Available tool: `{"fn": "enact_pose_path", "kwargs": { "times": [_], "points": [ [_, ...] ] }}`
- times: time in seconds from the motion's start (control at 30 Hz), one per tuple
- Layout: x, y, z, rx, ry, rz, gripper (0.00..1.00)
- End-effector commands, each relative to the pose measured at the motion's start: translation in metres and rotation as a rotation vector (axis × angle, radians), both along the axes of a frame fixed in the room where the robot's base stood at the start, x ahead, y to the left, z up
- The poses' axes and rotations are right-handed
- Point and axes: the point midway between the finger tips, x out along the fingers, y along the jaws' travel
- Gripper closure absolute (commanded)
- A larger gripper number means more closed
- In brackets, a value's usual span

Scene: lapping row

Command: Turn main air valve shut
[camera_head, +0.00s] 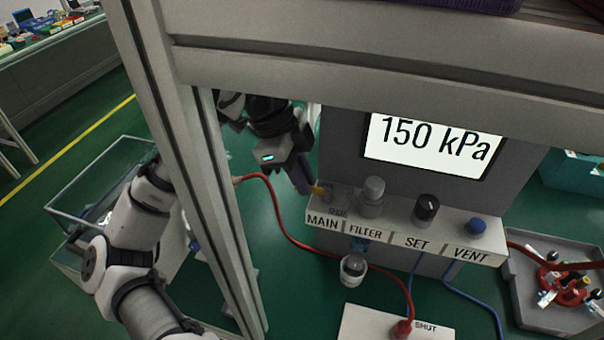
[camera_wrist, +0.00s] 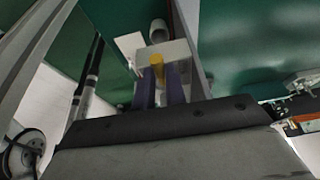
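The main air valve has a small yellow handle (camera_head: 319,191) at the left end of the light grey valve panel (camera_head: 400,228), above the word MAIN. My gripper (camera_head: 306,184) comes down to it from the upper left, behind the frame post. In the wrist view, the two dark purple fingers of my gripper (camera_wrist: 160,78) stand close together. The yellow handle (camera_wrist: 156,61) fills the narrow gap at their tips, so they look closed on it. The handle's lower part and the far finger's contact are hidden. The display (camera_head: 432,146) reads 150 kPa.
A grey frame post (camera_head: 200,170) crosses in front of my arm. A red hose (camera_head: 283,228) hangs below, and a grey tray (camera_head: 530,310) lies at right.

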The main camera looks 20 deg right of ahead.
Motion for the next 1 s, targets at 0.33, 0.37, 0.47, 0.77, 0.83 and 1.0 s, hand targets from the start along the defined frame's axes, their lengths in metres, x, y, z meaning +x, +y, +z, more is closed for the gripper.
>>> {"fn": "enact_pose_path", "kwargs": {
  "times": [0.33, 0.37, 0.47, 0.77, 0.83, 1.0],
  "points": [
    [-0.002, 0.001, 0.000, 0.000, -0.001, 0.035, 1.00],
    [-0.002, 0.001, 0.000, 0.000, 0.000, 0.046, 1.00],
    [-0.004, 0.003, 0.001, 0.000, -0.001, 0.095, 1.00],
    [-0.014, 0.007, 0.001, -0.002, -0.001, 0.328, 1.00],
    [-0.017, 0.008, 0.001, -0.001, -0.002, 0.389, 1.00],
    [-0.023, 0.008, 0.001, -0.001, -0.001, 0.528, 1.00]
  ]
}}
